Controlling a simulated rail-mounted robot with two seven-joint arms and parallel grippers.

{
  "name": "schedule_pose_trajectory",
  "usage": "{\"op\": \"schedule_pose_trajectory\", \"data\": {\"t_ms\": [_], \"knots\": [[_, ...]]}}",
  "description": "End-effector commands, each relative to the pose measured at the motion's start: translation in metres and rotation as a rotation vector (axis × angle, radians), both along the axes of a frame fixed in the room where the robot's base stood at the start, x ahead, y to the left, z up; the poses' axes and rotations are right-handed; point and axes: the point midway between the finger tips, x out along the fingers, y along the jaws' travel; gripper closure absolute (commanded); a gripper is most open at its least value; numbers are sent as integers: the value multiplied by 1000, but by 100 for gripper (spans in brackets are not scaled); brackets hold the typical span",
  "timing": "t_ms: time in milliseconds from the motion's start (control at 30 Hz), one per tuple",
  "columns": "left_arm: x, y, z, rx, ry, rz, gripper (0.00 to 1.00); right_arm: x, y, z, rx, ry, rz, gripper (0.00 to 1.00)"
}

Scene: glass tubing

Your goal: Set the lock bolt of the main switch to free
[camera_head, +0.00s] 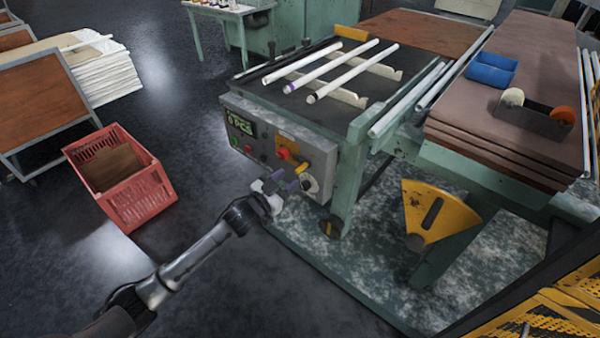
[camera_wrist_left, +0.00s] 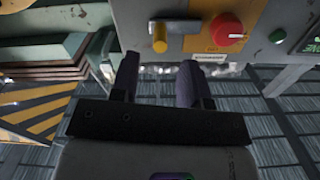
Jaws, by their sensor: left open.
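The main switch is a red knob (camera_head: 284,153) on a yellow plate on the front of the grey control box; it also shows in the left wrist view (camera_wrist_left: 228,28). The lock bolt, a yellow pin (camera_head: 302,168), sits beside the switch, and it also shows in the left wrist view (camera_wrist_left: 160,38). My left gripper (camera_head: 287,182) is open just in front of the box. In the left wrist view its two dark fingers (camera_wrist_left: 157,75) stand apart with nothing between them, close to the bolt and not visibly touching it. My right gripper is not in view.
The control box (camera_head: 237,104) has a green display and small buttons. Glass tubes (camera_head: 342,70) lie on the bench above it. A yellow fan-shaped guard (camera_head: 432,205) stands to the right. A red crate (camera_head: 140,200) is on the floor at left. The floor in front is clear.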

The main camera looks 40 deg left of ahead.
Motion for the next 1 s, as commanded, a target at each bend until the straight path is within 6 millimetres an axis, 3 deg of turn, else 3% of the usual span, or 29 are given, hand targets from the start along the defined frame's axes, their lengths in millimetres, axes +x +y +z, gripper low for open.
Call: {"op": "schedule_pose_trajectory", "data": {"t_ms": [200, 400, 967, 1000], "knots": [[34, 0, -1, 2, -1, 1, 58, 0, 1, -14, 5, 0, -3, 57], [54, -1, -1, 2, 0, 0, 58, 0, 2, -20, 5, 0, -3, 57], [64, -1, 0, 2, 1, 0, 58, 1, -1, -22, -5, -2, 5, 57], [64, -1, 0, 2, 1, 0, 62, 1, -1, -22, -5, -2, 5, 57]]}}
